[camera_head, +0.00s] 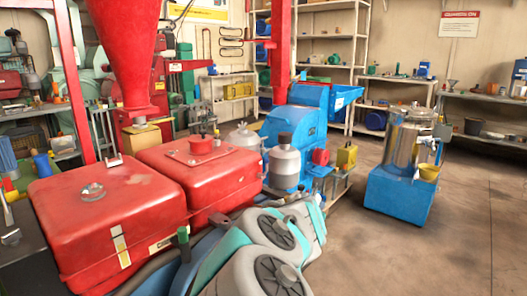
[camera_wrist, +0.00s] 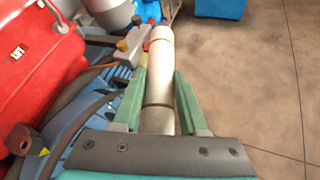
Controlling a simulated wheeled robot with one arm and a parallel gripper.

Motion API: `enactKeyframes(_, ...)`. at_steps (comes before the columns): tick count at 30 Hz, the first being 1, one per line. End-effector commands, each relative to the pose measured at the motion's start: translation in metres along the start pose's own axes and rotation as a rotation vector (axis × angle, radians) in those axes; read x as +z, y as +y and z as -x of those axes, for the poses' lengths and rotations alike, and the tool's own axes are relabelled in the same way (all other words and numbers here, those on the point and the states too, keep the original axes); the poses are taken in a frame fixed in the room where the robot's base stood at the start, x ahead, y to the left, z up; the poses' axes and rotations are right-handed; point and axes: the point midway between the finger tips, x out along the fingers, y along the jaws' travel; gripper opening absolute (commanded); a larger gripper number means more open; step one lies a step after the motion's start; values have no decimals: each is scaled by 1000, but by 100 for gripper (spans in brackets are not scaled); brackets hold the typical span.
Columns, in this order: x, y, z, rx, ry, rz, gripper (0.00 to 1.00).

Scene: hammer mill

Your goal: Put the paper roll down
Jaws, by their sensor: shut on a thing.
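The paper roll (camera_wrist: 159,60) is a long cream cylinder in the middle of the wrist view, pointing away from the camera. My gripper (camera_wrist: 159,80) has its two green fingers on either side of the roll and is shut on it. The roll's near end is hidden behind the dark gripper body. The roll appears held above the floor; I cannot tell whether its far end touches anything. In the head view my grey and teal arm fills the bottom middle, and I cannot make out the roll there.
Red tanks (camera_head: 110,215) stand at the left, close to my arm. A blue machine (camera_head: 296,130) and a grey bottle (camera_head: 285,165) are beyond them. A blue base (camera_head: 398,195) carries a metal pot (camera_head: 403,140) at the right. The floor (camera_head: 460,230) at the right is clear.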

Motion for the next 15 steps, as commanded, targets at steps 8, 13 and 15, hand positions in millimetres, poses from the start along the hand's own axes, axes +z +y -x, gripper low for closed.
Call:
enactKeyframes(8, -28, -28, -11, -41, -13, -24, 0)
enactKeyframes(13, -34, -30, -15, -40, -12, -23, 0)
enactKeyframes(15, -34, -30, -15, -40, -12, -24, 0)
